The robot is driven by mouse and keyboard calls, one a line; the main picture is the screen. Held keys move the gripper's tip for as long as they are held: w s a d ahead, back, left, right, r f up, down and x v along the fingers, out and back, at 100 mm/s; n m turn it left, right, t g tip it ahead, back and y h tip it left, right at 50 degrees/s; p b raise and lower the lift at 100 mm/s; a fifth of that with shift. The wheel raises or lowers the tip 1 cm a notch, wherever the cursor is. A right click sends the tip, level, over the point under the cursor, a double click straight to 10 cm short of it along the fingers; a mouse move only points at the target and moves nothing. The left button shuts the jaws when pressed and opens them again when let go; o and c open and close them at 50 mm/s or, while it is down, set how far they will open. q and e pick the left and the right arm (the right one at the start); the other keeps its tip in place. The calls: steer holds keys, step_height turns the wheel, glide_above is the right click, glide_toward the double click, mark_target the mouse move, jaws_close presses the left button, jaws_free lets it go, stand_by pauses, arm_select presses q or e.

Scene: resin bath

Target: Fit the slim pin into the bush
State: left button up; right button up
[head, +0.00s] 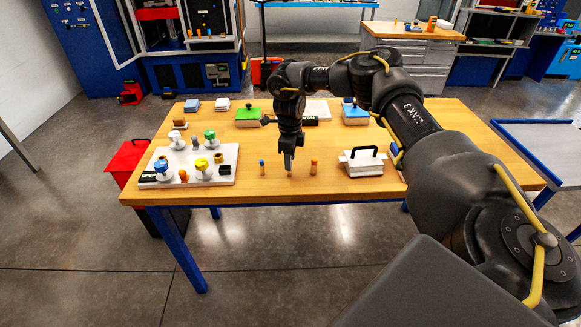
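My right gripper (290,147) points straight down near the front edge of the wooden table. A slim grey pin (288,163) stands upright directly below and between its fingertips; whether the fingers are closed on it is too small to tell. Which one is the bush is unclear. My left gripper is not in view.
A white box with a black handle (363,162) stands right of the pins. Green-topped (248,117) and blue-topped boxes (355,114) stand at the back. A red bin (127,160) is beside the table's left end. The wood between board and pins is clear.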

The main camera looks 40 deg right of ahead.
steer(key=shift+f, duration=1.4)
steer(key=shift+c, duration=0.5)
jaws_close()
steer(key=shift+r, duration=0.15)
